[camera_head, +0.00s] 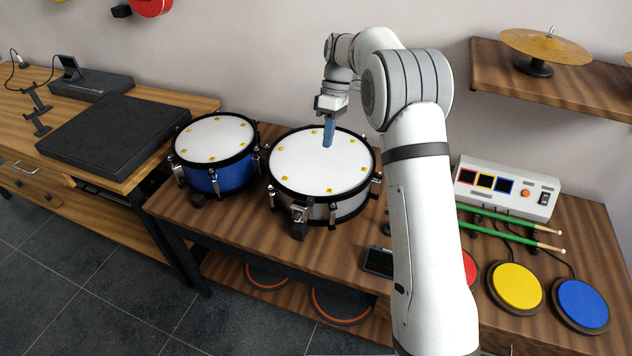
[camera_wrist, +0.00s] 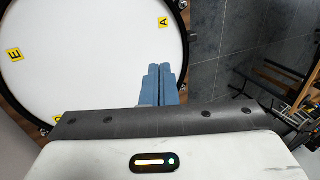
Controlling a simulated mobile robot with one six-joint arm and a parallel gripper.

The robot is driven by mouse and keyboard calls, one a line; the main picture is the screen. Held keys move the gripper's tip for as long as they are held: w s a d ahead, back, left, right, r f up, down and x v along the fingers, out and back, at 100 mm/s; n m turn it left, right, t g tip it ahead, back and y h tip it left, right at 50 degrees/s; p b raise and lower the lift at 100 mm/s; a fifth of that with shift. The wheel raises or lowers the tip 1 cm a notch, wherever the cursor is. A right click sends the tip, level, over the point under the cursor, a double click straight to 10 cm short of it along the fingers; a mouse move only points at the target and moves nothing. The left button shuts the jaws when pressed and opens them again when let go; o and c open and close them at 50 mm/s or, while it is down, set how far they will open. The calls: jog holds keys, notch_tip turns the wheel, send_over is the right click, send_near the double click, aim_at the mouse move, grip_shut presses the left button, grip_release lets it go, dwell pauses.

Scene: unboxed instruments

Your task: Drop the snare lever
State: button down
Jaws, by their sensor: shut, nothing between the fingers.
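The snare drum (camera_head: 325,205) has a white head with yellow stickers, a black hoop and a grey shell. It stands upright on the wooden table. A metal fitting with a dark block, which looks like the snare lever (camera_head: 298,215), sits on the front of its shell. Whether it is up or down is too small to tell. My gripper (camera_head: 328,146) points down over the rear right of the drumhead, shut and empty. In the wrist view, my gripper's blue fingers (camera_wrist: 160,70) lie together in front of the white drumhead (camera_wrist: 85,60). The lever is not seen there.
A blue drum (camera_head: 235,176) stands close on the left. A white control box (camera_head: 508,187), green drumsticks (camera_head: 510,231), and yellow (camera_head: 516,286) and blue (camera_head: 582,303) pads lie to the right. A shelf with a cymbal (camera_head: 545,46) is at upper right.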

aim_at(316, 196)
jog(key=shift+f, duration=0.1)
jog(key=x, duration=0.8)
jog(key=shift+s+f+p, duration=0.15)
jog(key=shift+f+p, duration=0.15)
jog(key=shift+f, duration=0.05)
jog(key=s, duration=0.2)
jog(key=s+a, duration=0.1)
jog(key=shift+f+p, duration=0.3)
jog(key=shift+f, duration=0.05)
jog(key=shift+s+a+f, duration=0.15)
jog(key=shift+s+a, duration=0.1)
jog(key=shift+s, duration=0.25)
